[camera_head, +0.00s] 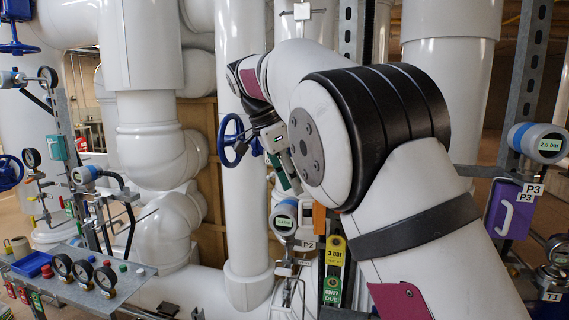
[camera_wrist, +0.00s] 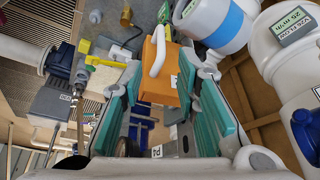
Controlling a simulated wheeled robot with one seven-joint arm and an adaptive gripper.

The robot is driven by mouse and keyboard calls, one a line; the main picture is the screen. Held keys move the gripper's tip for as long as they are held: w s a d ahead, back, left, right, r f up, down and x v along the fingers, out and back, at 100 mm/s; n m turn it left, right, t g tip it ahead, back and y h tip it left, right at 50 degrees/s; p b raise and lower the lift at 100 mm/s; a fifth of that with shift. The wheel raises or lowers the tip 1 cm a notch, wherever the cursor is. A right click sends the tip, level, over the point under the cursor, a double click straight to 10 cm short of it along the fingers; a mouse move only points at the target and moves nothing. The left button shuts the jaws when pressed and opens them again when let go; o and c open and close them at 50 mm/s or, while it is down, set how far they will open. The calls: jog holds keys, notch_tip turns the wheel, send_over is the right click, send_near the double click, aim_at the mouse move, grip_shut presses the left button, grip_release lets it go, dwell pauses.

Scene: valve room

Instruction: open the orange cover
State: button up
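The orange cover (camera_wrist: 160,85) is a box with a white curved handle (camera_wrist: 158,50), ahead of my gripper in the wrist view. In the head view only a sliver of the orange cover (camera_head: 319,218) shows beside my arm. My gripper (camera_wrist: 160,66) is open, with its teal finger pads apart on either side of the cover in the picture. Nothing is held between them. I cannot tell whether the fingers touch the cover. In the head view my gripper (camera_head: 289,183) is partly hidden by my arm.
A gauge with a blue band (camera_wrist: 215,22) is close to the right finger. A P2 gauge (camera_head: 284,218) stands below my gripper. A blue handwheel (camera_head: 233,140) is just left of it. A purple cover (camera_head: 510,208) hangs at the right. Large white pipes stand behind.

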jog(key=v, duration=0.5)
jog(key=shift+r, duration=0.15)
